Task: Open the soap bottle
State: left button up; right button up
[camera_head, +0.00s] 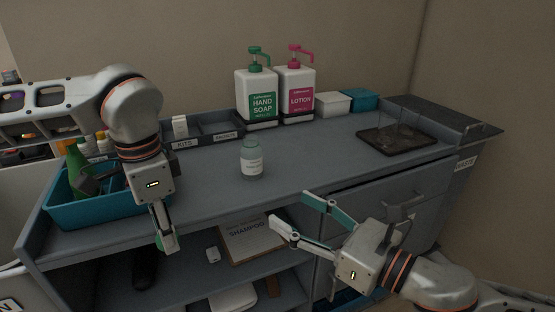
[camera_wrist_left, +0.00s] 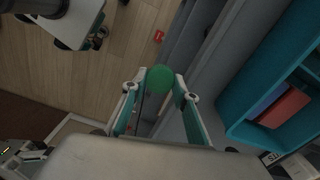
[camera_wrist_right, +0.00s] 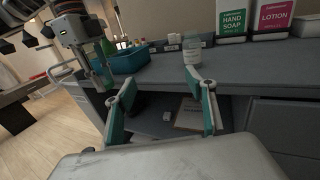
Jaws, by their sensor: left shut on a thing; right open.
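A small clear bottle with a white label (camera_head: 252,164) stands upright on the counter; it also shows in the right wrist view (camera_wrist_right: 192,52). No cap can be made out on its top. My left gripper (camera_head: 167,243) points down in front of the counter's front edge, left of the bottle. In the left wrist view it is shut on a round green piece, like a cap (camera_wrist_left: 160,78). My right gripper (camera_head: 288,212) is open and empty, in front of the counter and to the right of the bottle, apart from it.
A green-pump hand soap dispenser (camera_head: 256,92) and a pink-pump lotion dispenser (camera_head: 297,90) stand at the back. A teal bin (camera_head: 100,214) with bottles is at the left, a dark tray (camera_head: 402,148) at the right. Open shelves lie below the counter.

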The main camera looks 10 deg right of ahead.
pick_arm(q)
jog(key=s+a+f+n, duration=0.1)
jog(key=s+a+f, duration=0.3)
jog(key=a+f, duration=0.3)
jog(key=shift+a+f, duration=0.25)
jog(key=shift+a, duration=0.1)
jog(key=shift+s+a, duration=0.15)
